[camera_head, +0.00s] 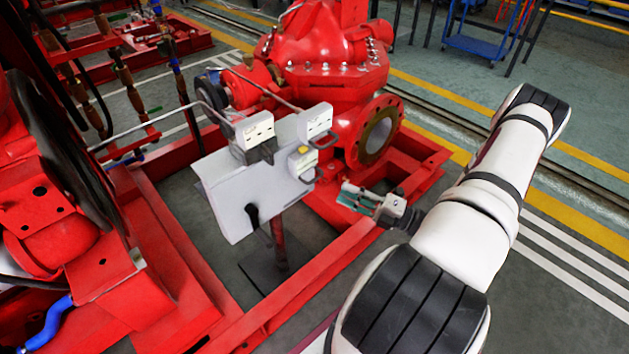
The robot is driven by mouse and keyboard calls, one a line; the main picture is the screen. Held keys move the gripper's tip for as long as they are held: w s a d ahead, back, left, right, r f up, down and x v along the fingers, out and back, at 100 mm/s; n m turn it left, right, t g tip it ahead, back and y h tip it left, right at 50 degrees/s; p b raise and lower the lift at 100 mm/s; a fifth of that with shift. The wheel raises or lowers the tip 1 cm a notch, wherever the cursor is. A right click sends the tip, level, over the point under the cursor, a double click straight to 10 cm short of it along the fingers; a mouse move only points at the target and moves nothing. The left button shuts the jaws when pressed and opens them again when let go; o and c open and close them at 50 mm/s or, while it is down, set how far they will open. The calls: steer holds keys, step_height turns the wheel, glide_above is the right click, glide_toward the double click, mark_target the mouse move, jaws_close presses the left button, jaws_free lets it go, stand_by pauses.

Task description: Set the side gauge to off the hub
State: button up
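A grey panel (228,196) stands on a dark red post inside the red frame. Several white box-shaped gauges sit along its edges. One (253,130) is at the top left and one (315,121) is at the top right. A third, with a yellow patch (303,160), is on the right side, below the top right one. Which of them is the side gauge, or what counts as the hub, I cannot tell. My gripper (357,198) is right of and below the panel, apart from it. Its fingers look small and greenish-white; whether they are open is unclear.
A red pump (325,65) with a round open flange (377,137) stands behind the panel. Red frame rails (300,280) run around the post. A thin grey pipe (160,118) reaches the panel from the left. Red machinery fills the left side.

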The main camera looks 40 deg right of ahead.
mark_target(316, 179)
steer(key=b+x, duration=0.2)
steer(key=x, duration=0.8)
steer(key=shift+w, duration=0.1)
